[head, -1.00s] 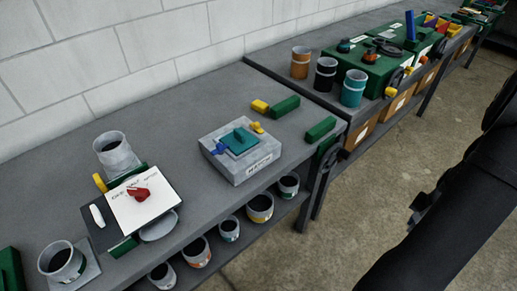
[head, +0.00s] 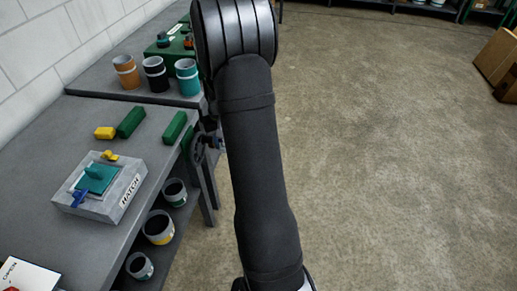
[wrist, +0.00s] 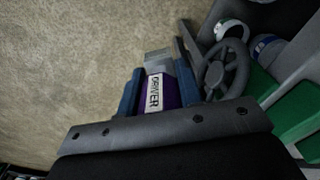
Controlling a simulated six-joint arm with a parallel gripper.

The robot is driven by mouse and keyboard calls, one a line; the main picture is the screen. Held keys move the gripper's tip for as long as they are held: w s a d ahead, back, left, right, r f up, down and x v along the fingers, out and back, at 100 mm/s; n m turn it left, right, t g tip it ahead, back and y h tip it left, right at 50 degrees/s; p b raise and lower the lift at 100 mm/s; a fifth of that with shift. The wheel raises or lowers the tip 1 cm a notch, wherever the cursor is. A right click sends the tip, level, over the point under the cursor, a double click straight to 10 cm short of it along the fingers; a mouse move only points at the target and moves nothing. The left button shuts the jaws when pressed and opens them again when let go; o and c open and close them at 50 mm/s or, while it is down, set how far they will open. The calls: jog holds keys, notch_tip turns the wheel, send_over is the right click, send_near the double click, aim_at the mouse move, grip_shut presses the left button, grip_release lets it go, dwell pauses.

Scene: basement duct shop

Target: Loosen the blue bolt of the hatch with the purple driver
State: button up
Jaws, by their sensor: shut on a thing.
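The hatch (head: 128,196) is a grey box with a HATCH label and a teal lid with a handle (head: 96,180), on the grey bench. The blue bolt (head: 78,199) is at the lid's near left side, and a yellow bolt (head: 109,155) is at its far side. In the wrist view, my gripper (wrist: 158,88) is shut on the purple driver (wrist: 171,96), which has a white DRIVER label between the blue fingers. The driver is apart from the hatch. My gripper and the driver cannot be made out in the head view, where my arm fills the middle.
Orange, black and teal cups (head: 187,78) stand on the farther bench. A grey handwheel (wrist: 227,68) is close right of the driver. Pots sit on the shelf below. Floor right of the bench is clear.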

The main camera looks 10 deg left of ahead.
jog(key=s+a+r+n, duration=0.3)
jog(key=s+a+r, duration=0.1)
jog(key=s+a, duration=0.3)
jog(key=s+a+r+n, duration=0.2)
jog(key=s+a+r, duration=0.3)
jog(key=s+a, duration=0.3)
jog(key=s+a+r+n, duration=0.3)
jog(key=s+a+r, duration=0.2)
jog(key=s+a, duration=0.3)
jog(key=shift+a+r+n, duration=0.2)
jog(key=shift+a+n, duration=0.1)
jog(key=shift+a, duration=1)
jog(key=s+a+r+n, duration=0.2)
jog(key=s, duration=0.3)
jog(key=s+a+r+n, duration=0.1)
jog(key=s+a+r, duration=0.1)
jog(key=s, duration=0.3)
send_over(77, 193)
jog(key=shift+f, duration=2.3)
jog(key=shift+f, duration=0.95)
